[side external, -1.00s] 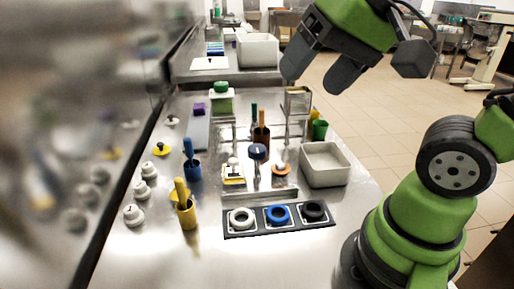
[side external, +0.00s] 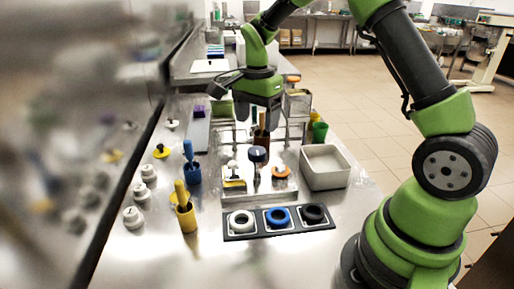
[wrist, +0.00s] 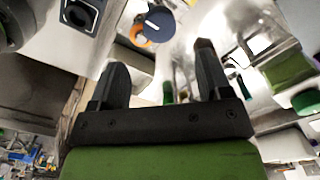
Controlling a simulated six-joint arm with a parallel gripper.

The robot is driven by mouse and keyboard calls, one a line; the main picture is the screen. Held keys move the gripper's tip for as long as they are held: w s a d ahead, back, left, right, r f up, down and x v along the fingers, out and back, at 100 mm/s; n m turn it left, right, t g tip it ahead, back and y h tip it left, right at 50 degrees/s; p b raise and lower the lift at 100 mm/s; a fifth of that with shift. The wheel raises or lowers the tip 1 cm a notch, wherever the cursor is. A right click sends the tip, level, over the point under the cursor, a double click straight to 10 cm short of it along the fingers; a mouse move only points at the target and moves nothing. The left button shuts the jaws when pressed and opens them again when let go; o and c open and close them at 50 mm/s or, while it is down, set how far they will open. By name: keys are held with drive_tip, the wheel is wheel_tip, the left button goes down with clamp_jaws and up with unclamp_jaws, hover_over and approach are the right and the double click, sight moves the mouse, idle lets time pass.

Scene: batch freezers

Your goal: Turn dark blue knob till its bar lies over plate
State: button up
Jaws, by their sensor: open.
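The dark blue knob (side external: 257,153) is a round cap on a post, standing on a metal fixture (side external: 285,186) in the middle of the bench. In the wrist view the knob (wrist: 159,23) shows a pale line on its top, beyond my fingertips. I cannot make out the knob's bar or the plate clearly. My gripper (side external: 262,128) is open and empty, pointing down above and behind the knob, apart from it.
A black holder (side external: 230,235) with white, blue and black rings lies in front. A white bin (side external: 325,182) stands right. Blue (side external: 193,172) and yellow (side external: 187,214) cups with handles stand left. A brown cup (side external: 261,138) and metal posts stand behind the knob.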

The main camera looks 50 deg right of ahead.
sight(257, 150)
wheel_tip(257, 150, down, 8)
drive_tip(key=shift+f, duration=0.1)
drive_tip(key=shift+c, duration=0.3)
drive_tip(key=c, duration=0.9)
